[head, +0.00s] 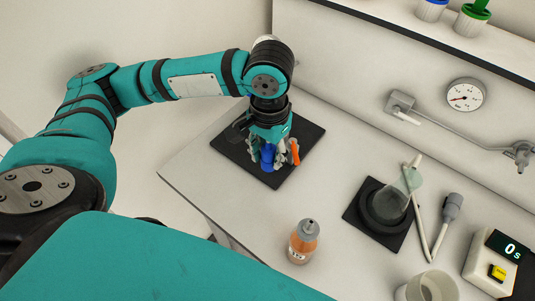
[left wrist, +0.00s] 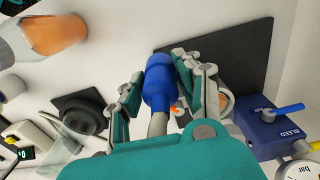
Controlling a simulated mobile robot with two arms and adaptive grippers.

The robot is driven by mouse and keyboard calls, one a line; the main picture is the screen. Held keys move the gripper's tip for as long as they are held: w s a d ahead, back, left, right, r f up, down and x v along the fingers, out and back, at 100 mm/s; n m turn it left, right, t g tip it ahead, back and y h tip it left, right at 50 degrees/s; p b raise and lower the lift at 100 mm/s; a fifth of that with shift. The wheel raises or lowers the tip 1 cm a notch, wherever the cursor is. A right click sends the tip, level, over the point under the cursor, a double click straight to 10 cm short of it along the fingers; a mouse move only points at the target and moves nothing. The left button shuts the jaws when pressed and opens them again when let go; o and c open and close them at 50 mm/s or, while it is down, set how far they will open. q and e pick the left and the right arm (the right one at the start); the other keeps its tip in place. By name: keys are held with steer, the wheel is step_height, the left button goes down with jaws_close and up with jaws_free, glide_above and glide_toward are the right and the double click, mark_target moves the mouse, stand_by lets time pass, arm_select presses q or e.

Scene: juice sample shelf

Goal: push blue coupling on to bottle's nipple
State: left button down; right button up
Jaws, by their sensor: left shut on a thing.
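My left gripper (head: 267,158) is shut on the blue coupling (head: 267,154), above the black mat near the back of the bench. In the left wrist view the blue coupling (left wrist: 160,80) sits between the two fingers, with a grey hose (left wrist: 158,124) running from its lower end. The bottle (head: 302,243) holds orange juice and stands upright nearer the front, with a grey cap and nipple (head: 309,226) on top. It also shows at the upper left of the left wrist view (left wrist: 58,34). The coupling is clearly apart from the nipple. My right gripper is not in view.
A black mat (head: 309,140) lies under the gripper; an orange part (head: 294,153) shows beside the fingers. A black round stand (head: 385,205), grey-headed tool (head: 451,208), beaker (head: 432,288) and timer (head: 494,265) occupy the right. A blue bleed valve box (left wrist: 278,132) is right of the gripper.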

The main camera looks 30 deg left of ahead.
arm_select(q)
steer(key=shift+w+a+r+m+p, duration=0.1)
steer(key=shift+w+r+m+p, duration=0.35)
steer(key=shift+r+m, duration=0.3)
steer(key=w+a+r+m+p, duration=0.2)
steer(key=w+r+m+p, duration=0.4)
steer(key=m, duration=0.6)
steer(key=w+a+r+m+p, duration=0.35)
steer(key=r+m+p, duration=0.4)
steer(key=m, duration=0.55)
steer(key=shift+w+d+f+b, duration=0.1)
steer(key=shift+d+f+b, duration=0.1)
steer(key=shift+f, duration=0.55)
steer(key=shift+d+f+b, duration=0.1)
steer(key=shift+f+b, duration=0.05)
steer(key=shift+f, duration=0.55)
steer(key=shift+w+d+f+b, duration=0.1)
steer(key=shift+d+f+b, duration=0.1)
steer(key=shift+f, duration=0.55)
steer(key=shift+f, duration=0.35)
steer(key=shift+f+b, duration=0.3)
steer(key=shift+f, duration=0.5)
steer(key=shift+p, duration=0.35)
steer(key=shift+f, duration=0.8)
